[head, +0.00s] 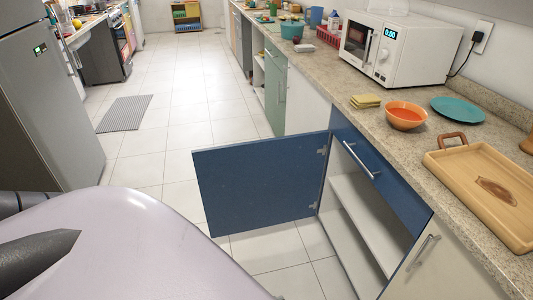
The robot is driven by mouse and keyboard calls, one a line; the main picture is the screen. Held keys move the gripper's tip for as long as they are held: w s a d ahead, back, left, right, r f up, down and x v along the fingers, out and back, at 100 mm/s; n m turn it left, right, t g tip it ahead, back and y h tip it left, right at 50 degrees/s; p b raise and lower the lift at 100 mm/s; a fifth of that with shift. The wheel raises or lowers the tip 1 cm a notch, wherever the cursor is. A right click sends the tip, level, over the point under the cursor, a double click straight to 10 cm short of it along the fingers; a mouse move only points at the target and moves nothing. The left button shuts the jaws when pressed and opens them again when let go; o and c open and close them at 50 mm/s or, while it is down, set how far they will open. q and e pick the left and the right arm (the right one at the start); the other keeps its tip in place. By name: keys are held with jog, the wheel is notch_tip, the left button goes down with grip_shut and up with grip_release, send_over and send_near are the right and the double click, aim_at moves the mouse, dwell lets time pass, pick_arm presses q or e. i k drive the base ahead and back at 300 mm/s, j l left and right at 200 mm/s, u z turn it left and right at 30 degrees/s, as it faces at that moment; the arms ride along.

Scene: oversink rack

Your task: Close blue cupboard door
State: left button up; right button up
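The blue cupboard door (254,183) stands wide open below the counter. It is hinged on the far side of its cupboard (352,222) and swings out over the floor to the left. The cupboard's inside shows a white shelf, with nothing seen on it. A blue drawer front (378,178) with a metal bar handle sits above the opening and is shut. The door's own handle is not seen.
The counter (341,88) holds a microwave (400,47), an orange bowl (405,116), a teal plate (458,109) and a wooden tray (486,185). A fridge (45,105) stands at the left. The tiled floor (190,110) between is clear except for a grey mat (124,114).

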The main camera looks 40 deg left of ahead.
aim_at(252, 185)
jog(key=j+z, duration=0.1)
jog(key=j, duration=0.35)
jog(key=k+j+z, duration=0.1)
jog(key=j, duration=0.35)
jog(key=k+j+z, duration=0.1)
jog(key=j, duration=0.35)
jog(key=k+j+z, duration=0.1)
jog(key=j, duration=0.35)
jog(key=k+j+z, duration=0.1)
jog(key=j, duration=0.3)
jog(key=k+j+z, duration=0.1)
jog(key=j, duration=0.3)
jog(key=k+j+z, duration=0.15)
jog(key=j, duration=0.2)
jog(key=k+j+z, duration=0.1)
jog(key=j, duration=0.25)
jog(key=k+j+z, duration=0.1)
jog(key=j, duration=0.25)
jog(key=j+z, duration=0.1)
jog(key=j, duration=0.3)
jog(key=k+j+z, duration=0.1)
jog(key=j, duration=0.25)
jog(key=j+z, duration=0.1)
jog(key=j, duration=0.4)
jog(key=k+j+z, duration=0.15)
jog(key=j, duration=0.35)
jog(key=j+z, duration=0.1)
jog(key=j, duration=0.45)
